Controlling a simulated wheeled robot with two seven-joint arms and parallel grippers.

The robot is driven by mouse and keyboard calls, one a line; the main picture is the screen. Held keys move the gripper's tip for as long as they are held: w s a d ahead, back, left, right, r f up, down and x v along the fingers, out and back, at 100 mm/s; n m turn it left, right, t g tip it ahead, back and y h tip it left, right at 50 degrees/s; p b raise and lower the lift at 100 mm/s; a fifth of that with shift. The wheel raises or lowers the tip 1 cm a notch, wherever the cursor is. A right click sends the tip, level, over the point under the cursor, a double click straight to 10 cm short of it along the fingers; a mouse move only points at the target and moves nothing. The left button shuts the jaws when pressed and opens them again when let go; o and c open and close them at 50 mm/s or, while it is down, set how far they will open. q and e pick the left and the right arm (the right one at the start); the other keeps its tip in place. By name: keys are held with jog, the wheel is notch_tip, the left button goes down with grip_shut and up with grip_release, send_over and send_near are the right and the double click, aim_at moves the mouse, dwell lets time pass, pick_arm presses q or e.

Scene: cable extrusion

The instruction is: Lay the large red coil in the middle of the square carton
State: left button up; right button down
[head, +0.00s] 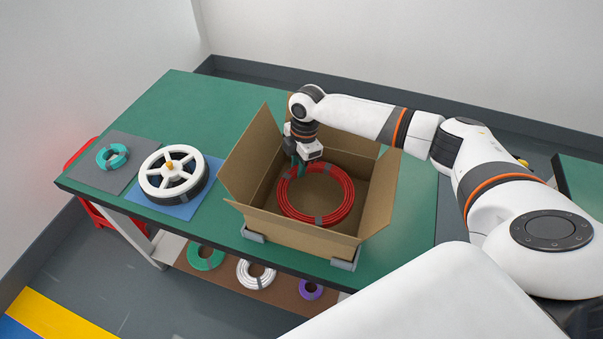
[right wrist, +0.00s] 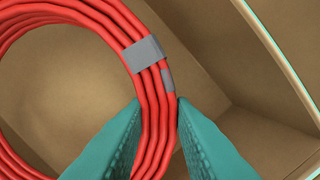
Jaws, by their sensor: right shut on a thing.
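The large red coil (head: 346,208) is inside the open square carton (head: 290,231). In the right wrist view the coil (right wrist: 97,18) shows grey tape bands and several strands, with the carton's brown inside around it. My right gripper (head: 301,172) reaches into the carton from above. Its teal fingers (right wrist: 160,108) are shut on the coil's strands at the rim, just below a grey band. I cannot tell whether the coil touches the carton's floor. My left gripper is not in view.
The carton's flaps stand open on the green table (head: 215,100). To its left are a white-and-black reel (head: 160,184) on a blue mat and a small teal coil (head: 112,156) on a grey mat. Several coils, one white (head: 257,283), lie on the shelf below.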

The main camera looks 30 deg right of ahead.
aim_at(299, 183)
jog(key=shift+f, duration=2.2)
jog(key=shift+f, duration=0.2)
jog(key=c, duration=1.2)
grip_release()
jog(key=shift+c, duration=0.2)
jog(key=shift+r, duration=0.1)
jog(key=r, duration=0.4)
jog(key=d+r, duration=0.1)
jog(key=r, duration=0.7)
jog(key=shift+d+r, duration=0.1)
jog(key=shift+d, duration=0.15)
